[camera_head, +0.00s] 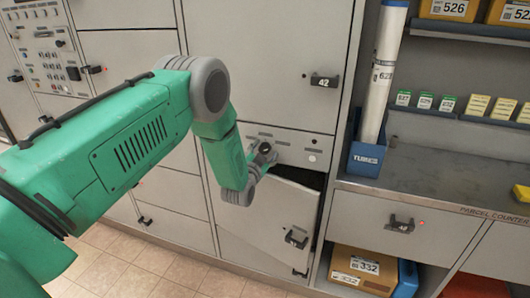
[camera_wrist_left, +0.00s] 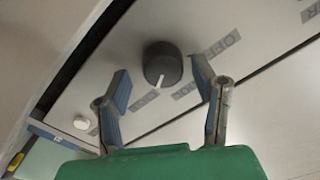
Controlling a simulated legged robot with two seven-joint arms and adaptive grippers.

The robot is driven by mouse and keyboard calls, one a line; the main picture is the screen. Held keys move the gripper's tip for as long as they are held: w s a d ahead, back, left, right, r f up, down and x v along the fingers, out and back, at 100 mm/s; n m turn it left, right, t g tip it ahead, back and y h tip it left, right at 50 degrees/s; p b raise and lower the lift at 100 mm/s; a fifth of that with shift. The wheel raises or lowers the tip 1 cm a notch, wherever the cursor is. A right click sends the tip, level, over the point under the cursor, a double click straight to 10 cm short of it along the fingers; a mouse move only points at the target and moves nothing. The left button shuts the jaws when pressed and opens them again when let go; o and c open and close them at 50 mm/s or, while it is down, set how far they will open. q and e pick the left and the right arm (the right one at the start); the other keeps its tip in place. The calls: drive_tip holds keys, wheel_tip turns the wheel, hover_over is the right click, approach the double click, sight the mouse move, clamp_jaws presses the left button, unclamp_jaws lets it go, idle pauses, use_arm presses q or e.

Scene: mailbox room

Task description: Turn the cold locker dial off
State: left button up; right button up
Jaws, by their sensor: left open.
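The cold locker dial is a round black knob (camera_wrist_left: 163,64) with a white pointer line on a grey panel in the left wrist view. Its pointer aims down and slightly left in that view, towards the small labels below, away from the label that seems to read OFF at its right. My left gripper (camera_wrist_left: 166,88) is open, with one finger at each side of the dial and a gap visible on both sides. In the head view, my left gripper (camera_head: 263,156) is at the grey control panel (camera_head: 290,146) and largely covers the dial. My right gripper is not in view.
A white button (camera_head: 312,157) is on the same panel. Below it, a locker door (camera_head: 268,220) stands ajar. Closed locker 42 (camera_head: 270,60) is above. At the right are a blue tube holder (camera_head: 366,158) and the parcel counter (camera_head: 430,160).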

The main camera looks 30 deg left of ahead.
use_arm(q)
drive_tip(key=shift+a, duration=0.15)
drive_tip(key=c, duration=0.9)
drive_tip(key=shift+a, duration=0.15)
drive_tip(key=shift+c, duration=1)
drive_tip(key=shift+s+f, duration=0.1)
